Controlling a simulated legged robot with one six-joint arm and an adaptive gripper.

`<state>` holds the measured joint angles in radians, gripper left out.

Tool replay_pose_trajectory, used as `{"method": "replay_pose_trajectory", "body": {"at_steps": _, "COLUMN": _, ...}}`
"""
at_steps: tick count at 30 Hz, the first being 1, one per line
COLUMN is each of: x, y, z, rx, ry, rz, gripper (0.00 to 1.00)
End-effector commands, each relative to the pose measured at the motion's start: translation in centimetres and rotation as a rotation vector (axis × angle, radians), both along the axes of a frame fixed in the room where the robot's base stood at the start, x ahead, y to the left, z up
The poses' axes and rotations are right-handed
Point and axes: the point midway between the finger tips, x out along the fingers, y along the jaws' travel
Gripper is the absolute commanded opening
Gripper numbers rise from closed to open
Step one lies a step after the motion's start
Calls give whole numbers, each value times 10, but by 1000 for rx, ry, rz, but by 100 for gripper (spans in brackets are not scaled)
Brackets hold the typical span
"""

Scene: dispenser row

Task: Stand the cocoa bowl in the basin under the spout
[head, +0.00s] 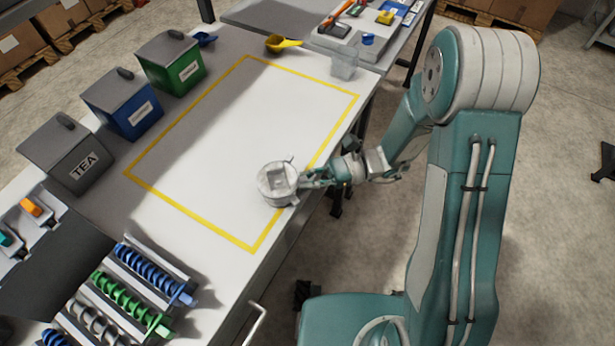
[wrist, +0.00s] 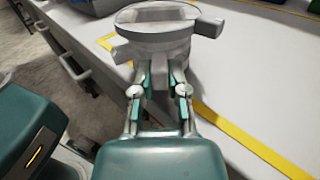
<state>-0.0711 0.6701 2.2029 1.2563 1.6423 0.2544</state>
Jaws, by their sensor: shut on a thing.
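A grey round vessel (head: 275,186) with stubby side lugs is at the front edge of the yellow-outlined area. It looks like the bowl, but I see no cocoa mark on it. It also shows at the top of the wrist view (wrist: 158,38), roughly upright. My gripper (head: 302,181) is shut on one of its lugs from the right. In the wrist view the fingers (wrist: 163,78) close on the near lug. Whether its bottom touches the table I cannot tell. I cannot make out a basin or a spout in either view.
Grey TEA (head: 65,155), blue (head: 125,102) and green (head: 172,63) lidded bins line the table's far left; the last two labels are unreadable. Coloured coils (head: 130,303) lie at the lower left. A yellow scoop (head: 283,44) and clear container (head: 344,66) are at the back. The outlined area is mostly bare.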

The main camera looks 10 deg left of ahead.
Motion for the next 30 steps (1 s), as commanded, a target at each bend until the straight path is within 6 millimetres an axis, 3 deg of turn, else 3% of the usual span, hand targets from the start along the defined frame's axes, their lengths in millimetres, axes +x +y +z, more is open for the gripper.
{"method": "replay_pose_trajectory", "body": {"at_steps": 1, "x": 0, "y": 0, "z": -1, "rx": 0, "ry": 0, "rz": 0, "gripper": 0}}
{"method": "replay_pose_trajectory", "body": {"at_steps": 3, "x": 0, "y": 0, "z": -1, "rx": 0, "ry": 0, "rz": 0, "gripper": 41}}
{"method": "replay_pose_trajectory", "body": {"at_steps": 4, "x": 0, "y": 0, "z": -1, "rx": 0, "ry": 0, "rz": 0, "gripper": 53}}
{"method": "replay_pose_trajectory", "body": {"at_steps": 17, "x": 1, "y": -3, "z": 0, "rx": 1, "ry": 0, "rz": -2, "gripper": 53}}
{"method": "replay_pose_trajectory", "body": {"at_steps": 20, "x": 7, "y": -14, "z": 0, "rx": 0, "ry": 0, "rz": -4, "gripper": 53}}
{"method": "replay_pose_trajectory", "body": {"at_steps": 30, "x": 33, "y": -79, "z": 1, "rx": 0, "ry": -1, "rz": -5, "gripper": 53}}
